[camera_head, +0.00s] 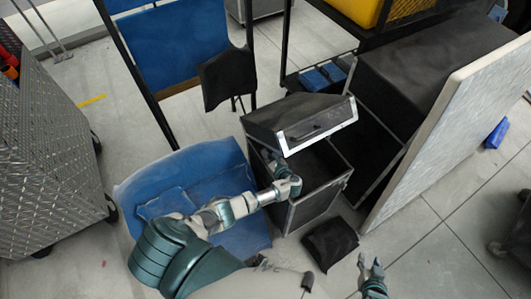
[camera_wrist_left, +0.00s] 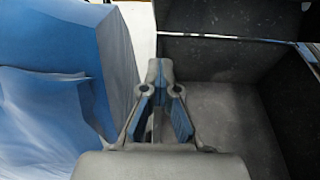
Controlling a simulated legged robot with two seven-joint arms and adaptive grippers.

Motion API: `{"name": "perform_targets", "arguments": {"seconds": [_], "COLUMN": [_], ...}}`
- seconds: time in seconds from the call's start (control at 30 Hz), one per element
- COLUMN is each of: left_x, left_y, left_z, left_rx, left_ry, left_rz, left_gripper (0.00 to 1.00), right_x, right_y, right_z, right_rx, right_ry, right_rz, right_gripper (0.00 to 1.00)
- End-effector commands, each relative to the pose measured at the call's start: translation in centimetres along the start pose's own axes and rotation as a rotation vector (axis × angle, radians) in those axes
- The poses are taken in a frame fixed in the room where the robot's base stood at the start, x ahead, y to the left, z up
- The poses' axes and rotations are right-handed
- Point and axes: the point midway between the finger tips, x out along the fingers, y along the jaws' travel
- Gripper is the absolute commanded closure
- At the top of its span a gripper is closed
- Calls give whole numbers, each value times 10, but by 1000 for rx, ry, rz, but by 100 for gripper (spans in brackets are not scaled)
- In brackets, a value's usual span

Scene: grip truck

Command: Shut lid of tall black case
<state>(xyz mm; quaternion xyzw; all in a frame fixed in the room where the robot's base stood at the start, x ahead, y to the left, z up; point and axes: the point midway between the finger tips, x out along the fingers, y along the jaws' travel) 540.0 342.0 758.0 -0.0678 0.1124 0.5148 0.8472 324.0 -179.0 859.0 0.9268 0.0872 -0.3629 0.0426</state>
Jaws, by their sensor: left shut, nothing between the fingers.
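The tall black case (camera_head: 312,207) stands on the floor with metal edging and an open top. Its lid (camera_head: 290,115), black with a silver rim and a handle, is raised and tilted above the opening. My left gripper (camera_head: 277,162) is at the left side of the opening, below the lid; contact cannot be told. In the left wrist view my left gripper (camera_wrist_left: 160,68) has its fingertips together and holds nothing, with the case's dark interior (camera_wrist_left: 225,95) to its right. My right gripper (camera_head: 371,262) is at the lower right, apart from the case, with its fingers spread and empty.
A blue sheet-like object (camera_head: 185,175) lies left of the case. A black cloth-like item (camera_head: 330,243) lies on the floor in front. A large pale panel (camera_head: 455,125) leans at the right. A metal cart (camera_head: 50,160) stands at far left.

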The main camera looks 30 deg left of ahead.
Motion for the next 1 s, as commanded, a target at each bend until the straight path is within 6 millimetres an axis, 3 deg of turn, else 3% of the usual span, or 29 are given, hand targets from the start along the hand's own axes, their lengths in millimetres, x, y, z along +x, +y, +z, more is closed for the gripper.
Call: {"name": "perform_targets", "arguments": {"seconds": [0.5,0.83,1.0], "left_x": [-10,-12,-12], "left_y": [0,0,0], "left_z": [-21,-23,-23], "left_rx": [0,-1,-1], "left_ry": [0,-1,-1], "left_rz": [0,0,0], "left_gripper": [100,100,59], "right_x": [5,5,5], "right_y": [0,0,0], "right_z": [6,6,6], "right_rx": [0,0,0], "right_ry": [-2,-2,-2], "right_rz": [0,0,0], "right_gripper": [60,60,60]}}
